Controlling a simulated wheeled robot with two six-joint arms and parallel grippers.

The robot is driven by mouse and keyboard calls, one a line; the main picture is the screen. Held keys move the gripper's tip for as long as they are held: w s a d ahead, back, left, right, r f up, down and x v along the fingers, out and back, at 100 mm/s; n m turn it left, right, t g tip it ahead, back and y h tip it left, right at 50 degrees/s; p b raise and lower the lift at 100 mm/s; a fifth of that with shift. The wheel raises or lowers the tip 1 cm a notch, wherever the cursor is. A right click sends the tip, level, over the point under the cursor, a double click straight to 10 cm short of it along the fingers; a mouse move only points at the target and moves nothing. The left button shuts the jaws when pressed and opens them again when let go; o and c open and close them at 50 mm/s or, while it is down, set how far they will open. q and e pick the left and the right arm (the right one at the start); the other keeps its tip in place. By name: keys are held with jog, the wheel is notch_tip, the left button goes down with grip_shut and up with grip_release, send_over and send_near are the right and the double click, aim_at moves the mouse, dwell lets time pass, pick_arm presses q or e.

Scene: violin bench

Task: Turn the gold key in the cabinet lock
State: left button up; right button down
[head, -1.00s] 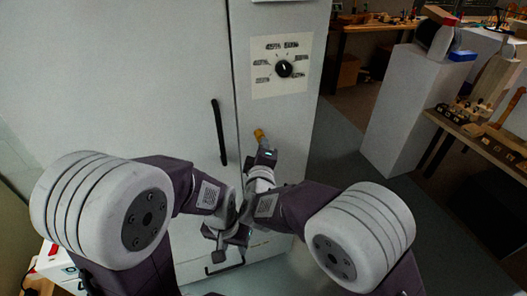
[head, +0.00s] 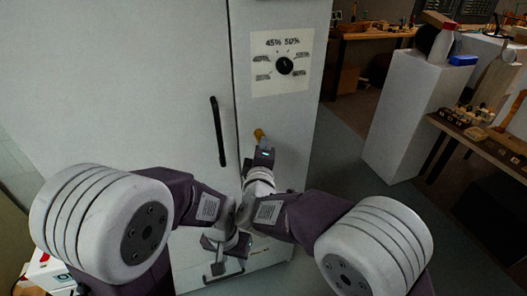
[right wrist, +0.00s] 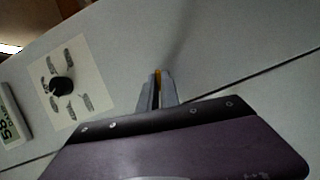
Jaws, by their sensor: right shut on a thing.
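The gold key (head: 259,133) is at the cabinet's narrow right-hand front panel, below the dial. My right gripper (head: 262,143) is shut on the key and reaches up to the panel. In the right wrist view a thin strip of the gold key (right wrist: 157,74) shows between the fingertips of my right gripper (right wrist: 158,90). The fingers hide most of the key, and the lock is hidden. My left gripper (head: 220,258) hangs low in front of the cabinet (head: 130,90), apart from the key. Whether its fingers are open is unclear.
A black dial (head: 284,66) on a pale label sits above the key. A black vertical handle (head: 218,132) is on the door to its left. A white pedestal (head: 415,115) and a workbench (head: 485,140) stand to the right. The floor between is clear.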

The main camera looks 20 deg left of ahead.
jog(key=n+t+b, duration=0.1)
jog(key=n+b, duration=0.2)
jog(key=b, duration=0.5)
jog(key=shift+r+n+t, duration=0.1)
jog(key=shift+n+t, duration=0.2)
dwell(0.5)
jog(key=shift+b, duration=0.35)
